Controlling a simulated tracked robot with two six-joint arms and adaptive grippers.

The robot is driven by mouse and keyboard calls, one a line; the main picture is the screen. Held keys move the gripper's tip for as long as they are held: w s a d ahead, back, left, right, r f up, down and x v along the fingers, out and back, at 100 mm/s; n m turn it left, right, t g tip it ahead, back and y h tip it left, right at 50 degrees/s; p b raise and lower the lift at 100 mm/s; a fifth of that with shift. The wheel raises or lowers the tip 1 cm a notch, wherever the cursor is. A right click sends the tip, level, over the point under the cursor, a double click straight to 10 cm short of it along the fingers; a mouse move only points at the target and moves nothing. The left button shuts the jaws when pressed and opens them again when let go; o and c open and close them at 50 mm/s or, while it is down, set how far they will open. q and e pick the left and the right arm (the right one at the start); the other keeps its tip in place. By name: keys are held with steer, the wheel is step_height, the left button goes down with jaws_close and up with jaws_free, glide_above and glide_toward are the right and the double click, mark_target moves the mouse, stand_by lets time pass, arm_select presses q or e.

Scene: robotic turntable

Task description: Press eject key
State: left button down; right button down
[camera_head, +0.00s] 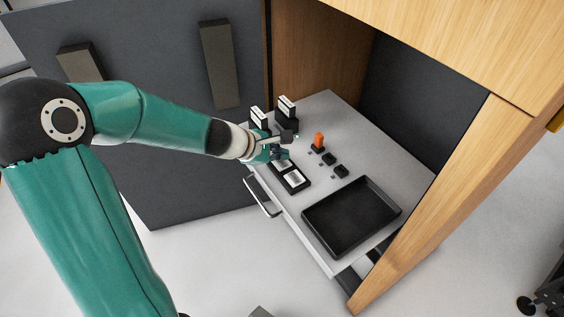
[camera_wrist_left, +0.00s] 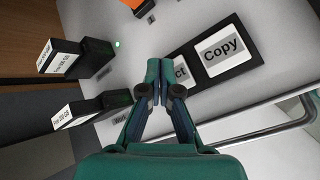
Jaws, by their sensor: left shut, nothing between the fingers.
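The eject key (camera_wrist_left: 181,72) is a white key in a black frame. Only the letters "ct" show in the left wrist view, as my fingers cover the rest. In the head view the key (camera_head: 283,165) is partly behind my gripper. Beside it is the white "Copy" key (camera_wrist_left: 222,48), also seen in the head view (camera_head: 295,178). My left gripper (camera_wrist_left: 160,66) is shut and empty, its fingertips over the eject key's edge. Whether they touch it cannot be told. It also shows in the head view (camera_head: 283,155). My right gripper is not in view.
Two black drives with labelled white cartridges (camera_head: 287,104) stand behind the gripper. An orange switch (camera_head: 318,140), small black knobs (camera_head: 341,171) and a black tray (camera_head: 310,219) share the grey drawer top. A metal handle (camera_head: 262,197) runs along its front; wooden cabinet walls surround the right.

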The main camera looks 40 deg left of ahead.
mark_target(280, 164)
arm_select(q)
steer(key=shift+f, duration=0.15)
steer(key=shift+f+b, duration=0.25)
steer(key=shift+b, duration=0.2)
steer(key=shift+f+b, duration=0.4)
steer(key=shift+b, duration=0.05)
stand_by(0.7)
steer(key=shift+r, duration=0.15)
steer(key=shift+r+p, duration=0.7)
steer(key=shift+p, duration=0.1)
step_height(280, 164, up, 5)
steer(key=p, duration=0.4)
steer(key=shift+r+p, duration=0.1)
steer(key=shift+p, duration=0.3)
stand_by(0.4)
